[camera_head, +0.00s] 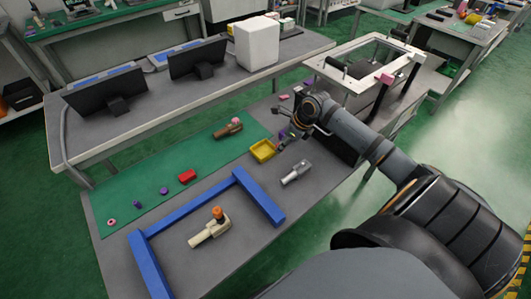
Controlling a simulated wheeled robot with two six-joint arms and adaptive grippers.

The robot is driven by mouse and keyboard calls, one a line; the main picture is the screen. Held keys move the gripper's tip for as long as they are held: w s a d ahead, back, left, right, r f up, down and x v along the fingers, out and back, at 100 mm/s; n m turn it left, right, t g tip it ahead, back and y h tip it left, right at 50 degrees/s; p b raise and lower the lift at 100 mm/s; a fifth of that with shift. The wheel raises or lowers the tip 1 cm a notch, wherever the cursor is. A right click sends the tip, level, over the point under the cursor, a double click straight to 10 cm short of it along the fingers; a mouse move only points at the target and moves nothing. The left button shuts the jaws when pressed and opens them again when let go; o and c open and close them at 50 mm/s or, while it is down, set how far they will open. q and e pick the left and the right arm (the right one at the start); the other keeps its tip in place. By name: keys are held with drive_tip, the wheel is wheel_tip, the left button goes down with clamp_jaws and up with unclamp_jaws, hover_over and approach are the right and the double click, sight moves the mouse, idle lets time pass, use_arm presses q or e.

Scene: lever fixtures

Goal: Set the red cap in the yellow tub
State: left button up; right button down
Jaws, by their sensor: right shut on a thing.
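The yellow tub (263,150) stands on the right end of the green mat, open side up. My right gripper (283,142) is just right of the tub, at its right edge. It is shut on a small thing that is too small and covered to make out. A small red piece (187,176) lies on the green mat, left of the tub; I cannot tell whether it is the red cap. My left gripper is not in view.
A blue frame (205,204) surrounds a beige lever fixture with an orange knob (212,228). A grey fixture (297,172) stands below the tub. A brown fixture with a pink knob (228,128) and small purple pieces (163,190) are on the mat.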

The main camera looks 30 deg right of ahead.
drive_tip(key=w+f, duration=0.2)
drive_tip(key=w, duration=0.3)
drive_tip(key=b, duration=0.2)
approach(263, 152)
drive_tip(key=shift+w+a+f, duration=0.65)
drive_tip(key=shift+w+f, duration=0.05)
drive_tip(key=shift+f, duration=0.2)
drive_tip(key=f, duration=0.2)
drive_tip(key=f+b, duration=0.1)
drive_tip(key=shift+w+f, duration=0.25)
drive_tip(key=shift+f, duration=0.05)
drive_tip(key=c, duration=1.3)
unclamp_jaws()
drive_tip(key=shift+f, duration=0.1)
drive_tip(key=p+v, duration=0.2)
drive_tip(key=v, duration=1)
drive_tip(key=shift+s, duration=0.15)
